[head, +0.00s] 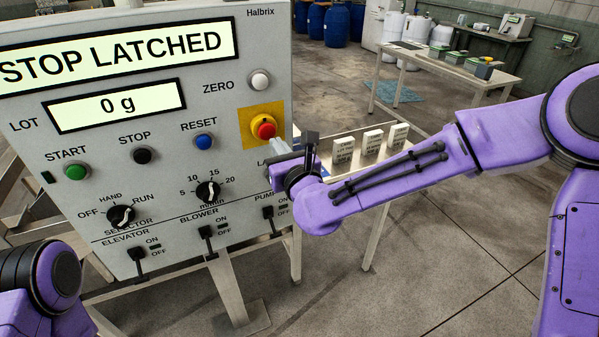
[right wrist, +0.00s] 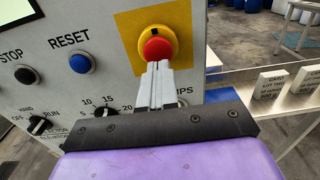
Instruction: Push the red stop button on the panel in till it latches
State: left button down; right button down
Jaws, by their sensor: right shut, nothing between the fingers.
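The red stop button (head: 264,127) sits in a yellow collar on a yellow square plate at the right side of the grey panel (head: 70,190). It also shows in the right wrist view (right wrist: 158,50). The panel's upper display (head: 120,54) reads "STOP LATCHED". My right gripper (head: 273,141) is shut and empty, its fingertips just below and in front of the button. In the right wrist view the fingertips (right wrist: 158,66) overlap the button's lower edge; I cannot tell whether they touch it. My left gripper is out of view; part of my left arm shows at bottom left.
The panel also carries a green START button (head: 75,172), a black STOP button (head: 142,155), a blue RESET button (head: 204,142), knobs and toggle switches. Several labelled blocks (head: 372,142) stand on a ledge behind my right arm. A table (head: 450,70) stands farther back.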

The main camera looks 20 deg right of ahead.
jog(key=s+d+b, duration=0.1)
jog(key=s+b, duration=0.2)
jog(key=s, duration=0.7)
jog(key=shift+d, duration=0.15)
